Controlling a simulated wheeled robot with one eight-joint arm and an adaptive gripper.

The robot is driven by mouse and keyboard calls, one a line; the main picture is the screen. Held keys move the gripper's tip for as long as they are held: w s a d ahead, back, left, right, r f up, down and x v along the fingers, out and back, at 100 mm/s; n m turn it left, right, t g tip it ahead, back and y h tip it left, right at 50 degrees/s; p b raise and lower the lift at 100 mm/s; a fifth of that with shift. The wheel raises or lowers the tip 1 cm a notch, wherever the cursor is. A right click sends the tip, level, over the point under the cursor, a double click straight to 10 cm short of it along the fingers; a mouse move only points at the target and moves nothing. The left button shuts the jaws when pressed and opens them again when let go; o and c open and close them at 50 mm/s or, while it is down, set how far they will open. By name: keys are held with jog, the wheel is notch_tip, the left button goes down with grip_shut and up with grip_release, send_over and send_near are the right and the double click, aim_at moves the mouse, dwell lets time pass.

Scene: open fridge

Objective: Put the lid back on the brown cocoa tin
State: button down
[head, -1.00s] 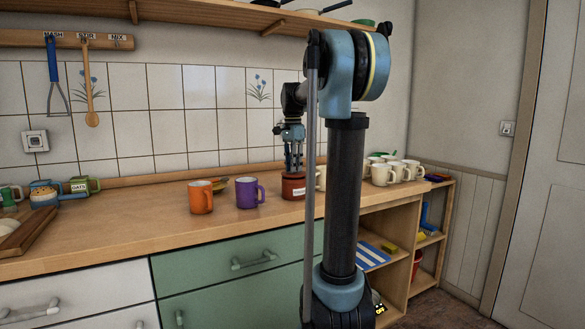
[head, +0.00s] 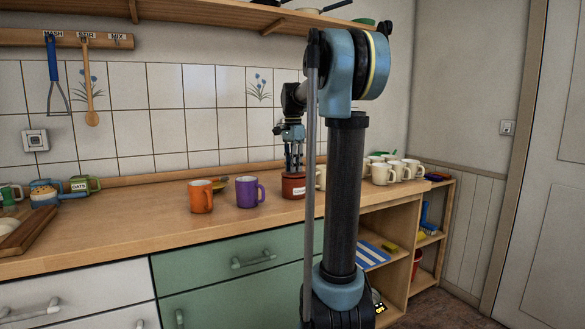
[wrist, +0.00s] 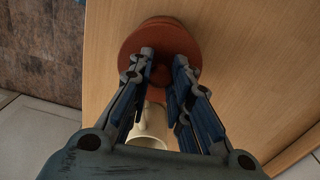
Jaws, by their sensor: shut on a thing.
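The brown cocoa tin (head: 293,188), reddish brown with a pale label, stands upright on the wooden counter, partly beside my arm in the head view. My gripper (head: 294,168) points straight down just above it. In the wrist view, the round brown lid (wrist: 137,48) lies between and beyond the fingertips of my gripper (wrist: 163,65), which is shut on it near its middle; the knob is mostly hidden. The lid is over the tin, whose edge (wrist: 160,21) shows past the lid's far side. I cannot tell whether the lid rests on the tin or is slightly above it.
A purple mug (head: 246,192) and an orange mug (head: 200,197) stand left of the tin. Several cream mugs (head: 382,174) stand to the right; a cream mug (wrist: 149,128) is close to the tin. The counter's front (head: 110,233) is clear.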

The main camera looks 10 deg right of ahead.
jog(key=c, duration=0.9)
grip_release()
jog(key=shift+r, duration=0.15)
jog(key=shift+r, duration=3.35)
grip_shut()
